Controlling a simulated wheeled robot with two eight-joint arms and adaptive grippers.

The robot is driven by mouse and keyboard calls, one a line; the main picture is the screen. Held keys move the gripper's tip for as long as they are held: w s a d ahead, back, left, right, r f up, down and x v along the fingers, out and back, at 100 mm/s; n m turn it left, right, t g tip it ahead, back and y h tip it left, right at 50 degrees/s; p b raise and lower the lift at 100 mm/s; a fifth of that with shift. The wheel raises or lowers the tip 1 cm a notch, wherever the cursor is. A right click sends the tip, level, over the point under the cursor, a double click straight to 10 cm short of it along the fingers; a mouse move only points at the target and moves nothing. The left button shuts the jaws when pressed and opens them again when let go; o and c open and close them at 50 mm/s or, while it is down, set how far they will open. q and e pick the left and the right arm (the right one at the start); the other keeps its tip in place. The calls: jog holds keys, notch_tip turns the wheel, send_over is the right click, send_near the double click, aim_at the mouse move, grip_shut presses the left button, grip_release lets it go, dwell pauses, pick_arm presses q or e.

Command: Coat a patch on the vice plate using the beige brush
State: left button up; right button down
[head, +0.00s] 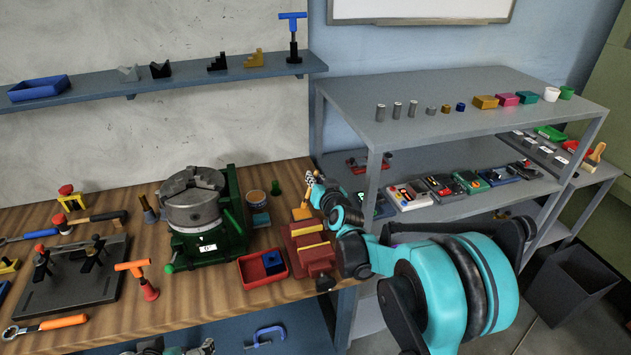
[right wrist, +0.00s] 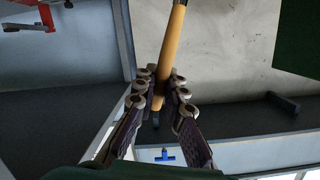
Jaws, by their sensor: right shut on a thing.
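My right gripper (head: 314,187) is above the back of the red vice (head: 297,258) in the head view. In the right wrist view my right gripper (right wrist: 159,90) is shut on a tan, rounded handle (right wrist: 172,45), which appears to be the beige brush. The brush's bristles are not clear in either view. A yellow plate (head: 313,251) lies across the top of the vice. A small orange-tan piece (head: 302,213) shows just below my gripper; I cannot tell whether it touches the vice.
A red tray (head: 247,273) with a blue block stands left of the vice. A green rotary fixture with a grey chuck (head: 191,209) stands farther left. A grey shelf unit (head: 440,122) stands close behind my right arm. A dark bin (head: 574,286) is on the floor.

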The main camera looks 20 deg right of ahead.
jog(key=r+p, duration=0.2)
jog(key=r, duration=0.2)
jog(key=shift+w+r+p, duration=0.2)
jog(key=shift+p, duration=0.15)
jog(key=shift+w+r+p, duration=0.1)
jog(key=shift+r+p, duration=1.3)
jog(key=shift+r, duration=0.5)
